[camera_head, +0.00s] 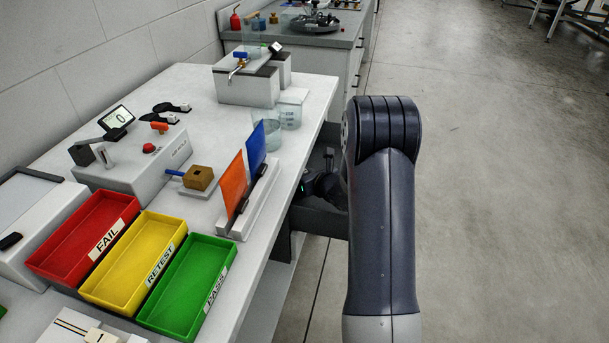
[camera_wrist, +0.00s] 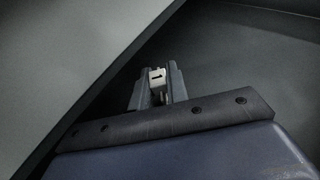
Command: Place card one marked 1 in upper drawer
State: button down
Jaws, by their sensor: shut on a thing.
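Card one (camera_wrist: 158,77), a small white piece with a black mark like a 1, shows in the wrist view. My gripper (camera_wrist: 157,86) is shut on it, with a dark finger on each side. The dark open drawer (camera_head: 318,222) sticks out from under the right edge of the bench in the head view. My wrist is at the drawer opening, low beside the bench. My arm hides part of the drawer, and the fingers and card cannot be made out in the head view. Dark surfaces, seemingly the drawer's inside, surround the fingers in the wrist view.
The bench (camera_head: 205,105) carries red (camera_head: 84,238), yellow (camera_head: 134,262) and green (camera_head: 187,285) trays, and a rack with orange (camera_head: 233,185) and blue (camera_head: 256,148) plates near its right edge. A clear beaker (camera_head: 289,112) stands further back. The floor to the right (camera_head: 490,190) is clear.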

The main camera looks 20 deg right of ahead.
jog(key=shift+w+f, duration=0.15)
jog(key=shift+f, duration=0.15)
jog(key=c, duration=1.4)
grip_release()
jog(key=shift+r, duration=0.3)
jog(key=v, duration=1.2)
jog(key=shift+f+p, duration=0.1)
jog(key=shift+p, duration=0.3)
